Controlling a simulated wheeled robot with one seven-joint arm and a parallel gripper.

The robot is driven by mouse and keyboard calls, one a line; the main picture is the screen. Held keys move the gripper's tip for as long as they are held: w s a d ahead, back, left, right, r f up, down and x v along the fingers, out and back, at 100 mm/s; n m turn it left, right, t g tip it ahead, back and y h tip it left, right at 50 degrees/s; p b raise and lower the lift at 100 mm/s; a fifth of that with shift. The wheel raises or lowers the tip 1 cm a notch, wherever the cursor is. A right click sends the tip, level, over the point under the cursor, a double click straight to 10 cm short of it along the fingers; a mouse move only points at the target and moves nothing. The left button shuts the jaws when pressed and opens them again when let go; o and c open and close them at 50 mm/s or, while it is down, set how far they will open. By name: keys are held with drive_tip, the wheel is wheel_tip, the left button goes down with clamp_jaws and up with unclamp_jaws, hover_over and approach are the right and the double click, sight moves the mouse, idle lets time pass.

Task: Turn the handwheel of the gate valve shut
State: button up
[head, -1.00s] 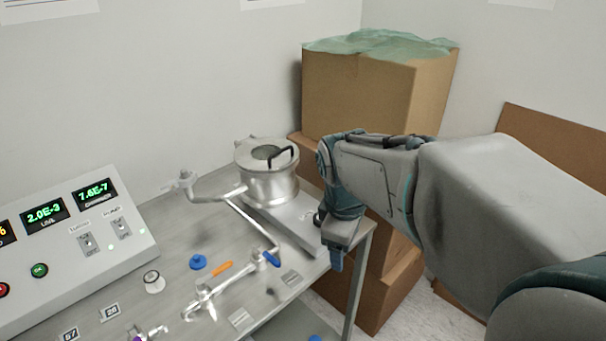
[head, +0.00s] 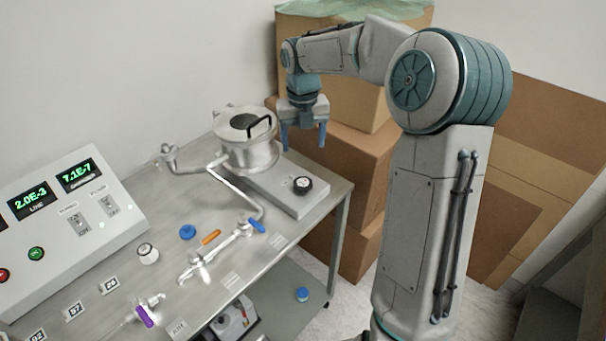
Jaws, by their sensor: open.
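A small round black handwheel (head: 302,185) with a pale centre sits on the right end of a flat grey valve body (head: 284,190). This body, which looks like the gate valve, extends under a round metal chamber (head: 246,150) on the bench. My gripper (head: 304,138) is open and empty, its two blue fingers pointing down. It appears above and behind the handwheel in the picture, apart from it. How far the handwheel is turned cannot be told.
The metal bench (head: 335,200) ends just right of the valve. Cardboard boxes (head: 350,160) stand behind my gripper. A thin pipe (head: 235,185), a blue knob (head: 187,231) and orange and blue levers lie left of the valve. A control panel (head: 70,230) stands at far left.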

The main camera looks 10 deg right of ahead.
sight(303, 182)
drive_tip(key=shift+n, duration=0.3)
drive_tip(key=f, duration=0.7)
drive_tip(key=f+p, duration=0.1)
drive_tip(key=f, duration=0.5)
drive_tip(key=shift+w+f, duration=0.2)
drive_tip(key=shift+f, duration=0.2)
drive_tip(key=c, duration=1)
